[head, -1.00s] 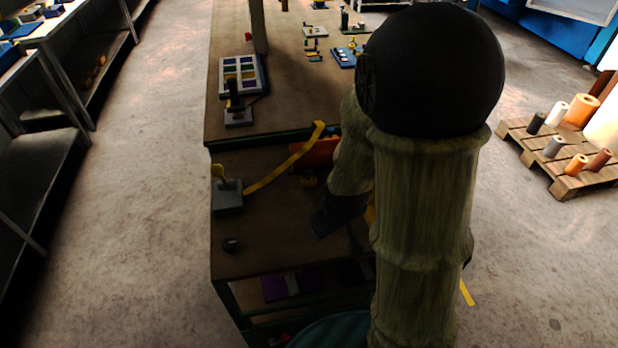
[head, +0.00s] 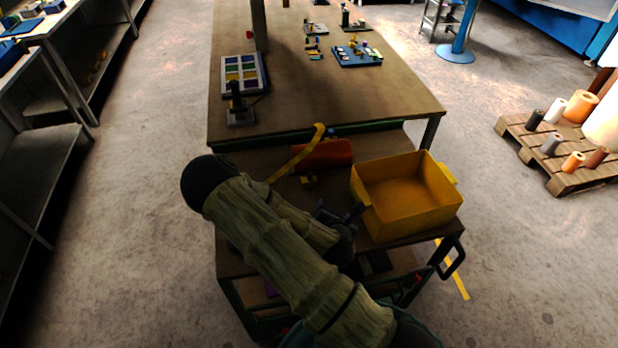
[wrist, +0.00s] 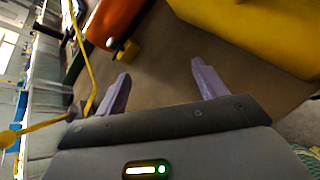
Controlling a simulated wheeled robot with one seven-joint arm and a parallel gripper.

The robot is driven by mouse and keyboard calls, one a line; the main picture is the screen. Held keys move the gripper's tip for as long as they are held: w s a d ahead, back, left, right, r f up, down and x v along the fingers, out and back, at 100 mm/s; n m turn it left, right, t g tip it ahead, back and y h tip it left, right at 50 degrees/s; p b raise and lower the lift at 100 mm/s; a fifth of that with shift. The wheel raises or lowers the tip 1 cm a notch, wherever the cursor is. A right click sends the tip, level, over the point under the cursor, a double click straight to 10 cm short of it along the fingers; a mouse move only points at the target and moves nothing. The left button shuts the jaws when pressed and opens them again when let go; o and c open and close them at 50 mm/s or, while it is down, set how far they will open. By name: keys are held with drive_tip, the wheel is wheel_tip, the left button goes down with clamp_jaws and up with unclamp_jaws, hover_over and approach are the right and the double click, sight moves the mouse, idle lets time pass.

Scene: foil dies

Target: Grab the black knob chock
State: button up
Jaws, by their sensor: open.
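I cannot make out a black knob chock in either view now. A small dark piece lay on the front left of the cart top (head: 232,268) in the earlier head view, and my arm now covers that spot. My gripper (head: 338,212) is over the cart top, just left of the yellow bin. In the wrist view my gripper (wrist: 161,70) is open, with two pale purple fingers apart and bare cart top between them. A small yellow block (head: 308,180) lies ahead of it and also shows in the wrist view (wrist: 125,52).
The yellow bin (head: 440,212) stands at the cart's right and looks empty. An orange piece (head: 325,153) and a long yellow strip (head: 298,158) lie at the back of the cart. The bigger workbench (head: 390,100) stands beyond.

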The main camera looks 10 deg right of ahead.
drive_tip(key=a+n+y, duration=0.1)
drive_tip(key=n, duration=0.2)
drive_tip(key=a+r+n+t+y, duration=0.1)
drive_tip(key=n, duration=0.1)
drive_tip(key=a+n+t, duration=0.1)
drive_tip(key=n, duration=0.2)
drive_tip(key=shift+w+a+r+n+y+p, duration=0.15)
drive_tip(key=shift+w+r+n+y+p, duration=0.15)
drive_tip(key=shift+w+r+y+p, duration=0.1)
drive_tip(key=shift+f+b, duration=0.15)
drive_tip(key=shift+b, duration=0.15)
drive_tip(key=shift+w+f+b, duration=0.25)
drive_tip(key=shift+w+b, duration=0.1)
drive_tip(key=shift+b, duration=0.45)
drive_tip(key=b+x, duration=0.1)
drive_tip(key=b, duration=0.4)
drive_tip(key=shift+w+f, duration=0.15)
drive_tip(key=shift+w, duration=0.15)
approach(309, 182)
drive_tip(key=x, duration=0.5)
drive_tip(key=shift+d+p, duration=0.4)
drive_tip(key=shift+w+a+f, duration=0.1)
drive_tip(key=shift+w+f, duration=0.05)
drive_tip(key=shift+w, duration=0.15)
drive_tip(key=shift+w+a+f, duration=0.1)
drive_tip(key=shift+w+a, duration=0.05)
drive_tip(key=shift+a, duration=0.1)
